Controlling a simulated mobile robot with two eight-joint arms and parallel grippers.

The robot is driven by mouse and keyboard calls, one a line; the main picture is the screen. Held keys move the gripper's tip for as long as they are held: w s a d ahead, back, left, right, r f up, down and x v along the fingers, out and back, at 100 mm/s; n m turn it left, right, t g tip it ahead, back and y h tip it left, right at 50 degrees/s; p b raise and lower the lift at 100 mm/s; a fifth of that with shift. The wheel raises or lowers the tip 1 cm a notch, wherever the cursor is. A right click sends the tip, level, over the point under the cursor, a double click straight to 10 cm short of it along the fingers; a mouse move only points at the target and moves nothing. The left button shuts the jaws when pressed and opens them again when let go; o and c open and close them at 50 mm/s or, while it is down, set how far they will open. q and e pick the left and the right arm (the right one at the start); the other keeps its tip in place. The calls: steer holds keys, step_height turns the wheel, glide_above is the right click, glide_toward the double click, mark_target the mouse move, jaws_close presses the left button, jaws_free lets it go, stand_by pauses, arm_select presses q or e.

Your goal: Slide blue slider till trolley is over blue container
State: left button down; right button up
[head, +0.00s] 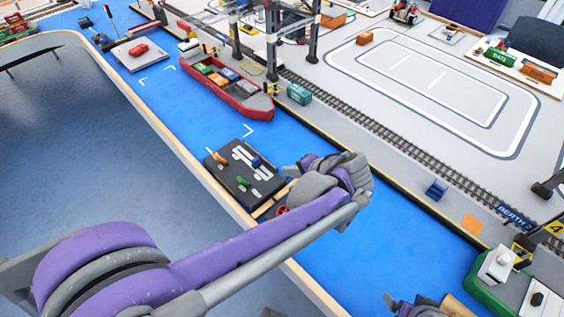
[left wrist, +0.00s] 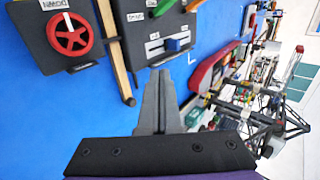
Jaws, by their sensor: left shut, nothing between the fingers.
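My left gripper (head: 289,170) is shut and empty, just right of the panel. In the left wrist view its fingertips (left wrist: 158,72) point at the panel's edge near the blue slider, apart from it. A small blue container (head: 228,73) appears among those on the red ship. The gantry crane's legs (head: 313,35) show, but I cannot make out the trolley. My right gripper (head: 420,306) is partly cut off at the bottom.
A second panel with a red wheel (left wrist: 72,35) stands beside the slider panel, with a wooden stick (left wrist: 115,50) between them. A teal container (head: 299,94) and a blue block (head: 437,188) stand on the quay. A green boat (head: 490,295) is at lower right.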

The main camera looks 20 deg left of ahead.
arm_select(q)
glide_toward(257, 163)
step_height(257, 163, down, 3)
steer(key=shift+s+d+f+b, duration=0.15)
steer(key=shift+f+b, duration=0.1)
steer(key=shift+b, duration=0.15)
steer(key=a, duration=0.1)
steer(key=w+a, duration=0.1)
steer(key=a, duration=0.1)
steer(key=shift+w+a+f, duration=0.15)
steer(key=shift+w+f, duration=0.1)
steer(key=shift+f, duration=0.05)
steer(key=shift+w+a, duration=0.25)
steer(key=shift+a, duration=0.25)
